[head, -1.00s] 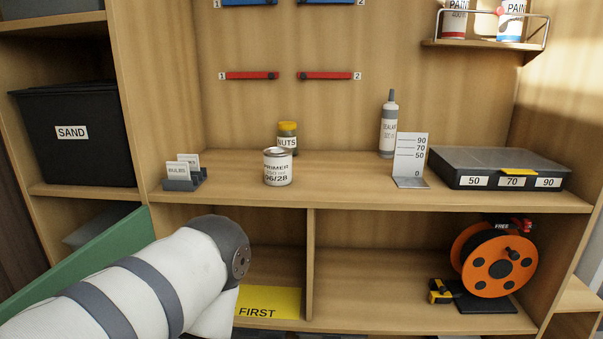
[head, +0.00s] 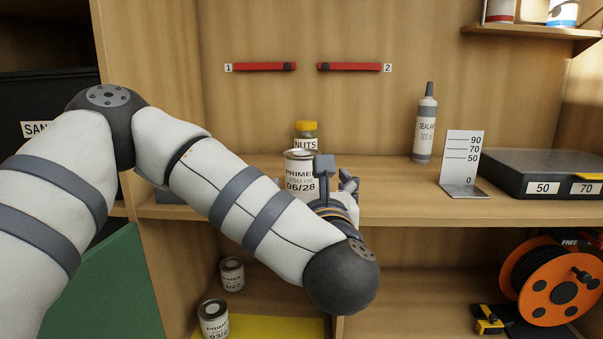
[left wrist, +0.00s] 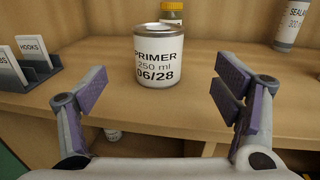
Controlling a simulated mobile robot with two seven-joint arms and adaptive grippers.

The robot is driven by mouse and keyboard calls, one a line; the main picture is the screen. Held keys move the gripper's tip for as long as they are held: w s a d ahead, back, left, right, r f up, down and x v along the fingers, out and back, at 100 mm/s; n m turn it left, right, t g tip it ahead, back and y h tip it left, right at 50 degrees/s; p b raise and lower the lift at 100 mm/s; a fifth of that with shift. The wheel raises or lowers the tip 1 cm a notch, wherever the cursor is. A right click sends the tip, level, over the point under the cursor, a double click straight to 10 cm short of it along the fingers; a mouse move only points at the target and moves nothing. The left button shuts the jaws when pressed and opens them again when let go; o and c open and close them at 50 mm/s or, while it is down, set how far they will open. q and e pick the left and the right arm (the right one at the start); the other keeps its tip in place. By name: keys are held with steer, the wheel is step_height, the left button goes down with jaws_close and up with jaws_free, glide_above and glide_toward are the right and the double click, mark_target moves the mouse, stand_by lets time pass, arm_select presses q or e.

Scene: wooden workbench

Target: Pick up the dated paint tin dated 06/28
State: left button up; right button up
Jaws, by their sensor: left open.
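The primer tin dated 06/28 (head: 299,171) is a white tin with a metal rim, upright on the bench shelf. It also shows in the left wrist view (left wrist: 158,58), label facing the camera. My left gripper (head: 335,178) is in front of the tin in the head view and hides part of its right side. In the left wrist view my left gripper (left wrist: 162,92) is open and empty, its fingers spread wide on either side, with the tin beyond and between them. My right gripper is not in view.
A yellow-lidded NUTS jar (head: 306,134) stands close behind the tin. A sealant bottle (head: 425,125) and height gauge (head: 461,160) stand to the right. A label holder (left wrist: 32,62) is left of the tin. Two other tins (head: 232,274) (head: 214,319) stand on the lower shelf.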

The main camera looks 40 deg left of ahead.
mark_target(304, 170)
arm_select(q)
steer(key=x, duration=1)
steer(key=shift+a+p, duration=0.25)
steer(key=shift+p, duration=0.1)
steer(key=shift+w+a, duration=0.3)
steer(key=shift+w, duration=0.05)
steer(key=c, duration=1.6)
